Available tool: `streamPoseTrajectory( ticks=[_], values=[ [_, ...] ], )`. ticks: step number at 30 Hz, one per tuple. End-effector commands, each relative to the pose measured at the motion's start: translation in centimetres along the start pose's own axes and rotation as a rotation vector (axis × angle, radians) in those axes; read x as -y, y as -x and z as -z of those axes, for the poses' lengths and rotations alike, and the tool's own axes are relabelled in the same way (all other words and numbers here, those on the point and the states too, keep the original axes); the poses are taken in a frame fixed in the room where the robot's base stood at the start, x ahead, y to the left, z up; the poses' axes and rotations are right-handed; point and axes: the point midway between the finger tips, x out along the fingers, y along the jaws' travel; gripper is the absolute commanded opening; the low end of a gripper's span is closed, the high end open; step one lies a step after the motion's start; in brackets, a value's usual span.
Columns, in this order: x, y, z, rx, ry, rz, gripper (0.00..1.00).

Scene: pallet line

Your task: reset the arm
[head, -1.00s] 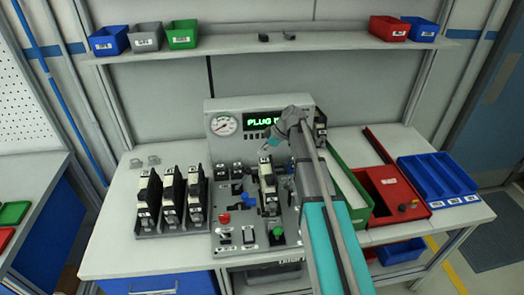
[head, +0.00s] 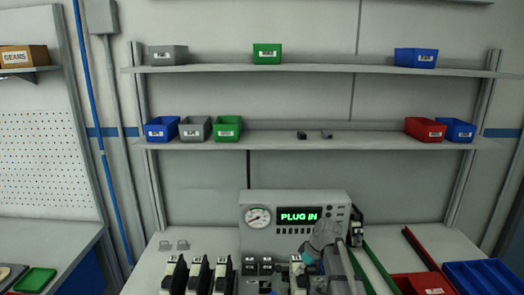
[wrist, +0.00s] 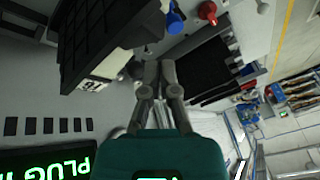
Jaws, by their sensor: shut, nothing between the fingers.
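My gripper (wrist: 161,75) shows in the wrist view with its two grey fingers shut together and nothing held between them. A large black module (wrist: 105,35) with a white label is up and left of the fingertips. In the head view my arm (head: 327,240) stands in front of the test panel (head: 256,198), and the gripper's fingertips cannot be made out there. The panel's green display (head: 299,214) reads "PLUG IN"; part of it also shows at lower left in the wrist view (wrist: 45,165).
Several black-and-white modules (head: 198,272) stand left of the panel. A red bin (head: 428,284) and a blue tray (head: 485,276) lie at right. Shelves with bins hang above. A blue knob (wrist: 175,20) and a red button (wrist: 207,10) are beyond the fingers.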

Motion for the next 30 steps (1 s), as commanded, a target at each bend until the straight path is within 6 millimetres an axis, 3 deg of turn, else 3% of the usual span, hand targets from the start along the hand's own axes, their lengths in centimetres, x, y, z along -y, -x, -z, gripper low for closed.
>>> streamPoseTrajectory(
  ticks=[1,18,24,30],
  values=[
    [1.3,-0.1,-1.2,0.023,-0.052,-0.013,0.0],
    [9.5,0.1,-11.6,0.212,-0.73,-0.289,0.0],
    [10.8,0.5,-13.5,0.226,-0.867,-0.365,0.0],
    [11.0,0.6,-13.8,0.227,-0.901,-0.385,0.0]
  ],
)
